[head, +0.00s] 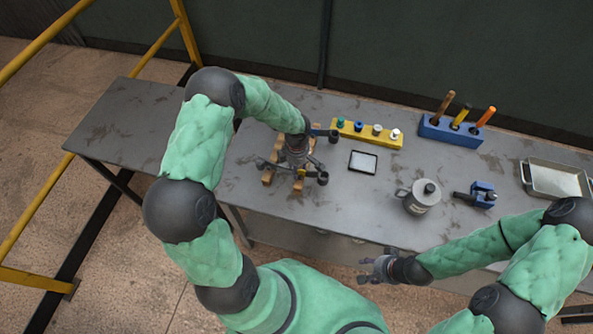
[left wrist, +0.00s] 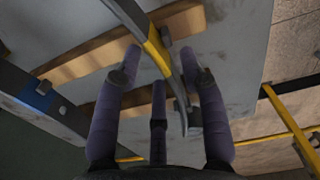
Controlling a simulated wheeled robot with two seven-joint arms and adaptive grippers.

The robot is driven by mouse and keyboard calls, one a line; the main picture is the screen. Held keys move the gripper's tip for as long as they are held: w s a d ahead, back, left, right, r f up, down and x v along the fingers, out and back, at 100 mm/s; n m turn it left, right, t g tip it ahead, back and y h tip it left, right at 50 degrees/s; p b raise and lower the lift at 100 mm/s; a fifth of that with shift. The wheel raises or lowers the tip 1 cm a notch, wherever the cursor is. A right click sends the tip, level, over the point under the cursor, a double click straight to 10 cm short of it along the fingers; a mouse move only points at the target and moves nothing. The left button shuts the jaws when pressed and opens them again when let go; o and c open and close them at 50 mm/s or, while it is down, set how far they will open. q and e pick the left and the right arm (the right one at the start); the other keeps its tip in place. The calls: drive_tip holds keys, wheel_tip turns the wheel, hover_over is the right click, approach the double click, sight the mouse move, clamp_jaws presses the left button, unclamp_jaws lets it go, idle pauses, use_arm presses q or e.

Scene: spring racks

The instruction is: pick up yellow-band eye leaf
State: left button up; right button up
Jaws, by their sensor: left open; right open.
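The yellow-band eye leaf is a dark, narrow curved strip with a yellow band (left wrist: 158,56) in the left wrist view. It runs between the spread fingers of my left gripper (left wrist: 164,62), which is open; I cannot tell whether any finger touches it. In the head view my left gripper (head: 294,168) is over the wooden rack on the table and hides most of the leaves there. A second dark leaf with a blue band (left wrist: 42,88) lies left of the gripper in the wrist view. My right gripper (head: 380,268) is open and empty, off the table's front edge.
The wooden rack (left wrist: 95,60) lies under the leaves. On the table (head: 330,210) are a yellow block (head: 372,138) with several small capped pieces, a blue tool holder (head: 450,132), a black-framed plate (head: 363,162), a grey canister (head: 421,197), a blue clamp-like device (head: 482,194) and a metal tray (head: 553,179).

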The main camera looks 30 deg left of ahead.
use_arm(q)
drive_tip(key=shift+f, duration=0.15)
clamp_jaws()
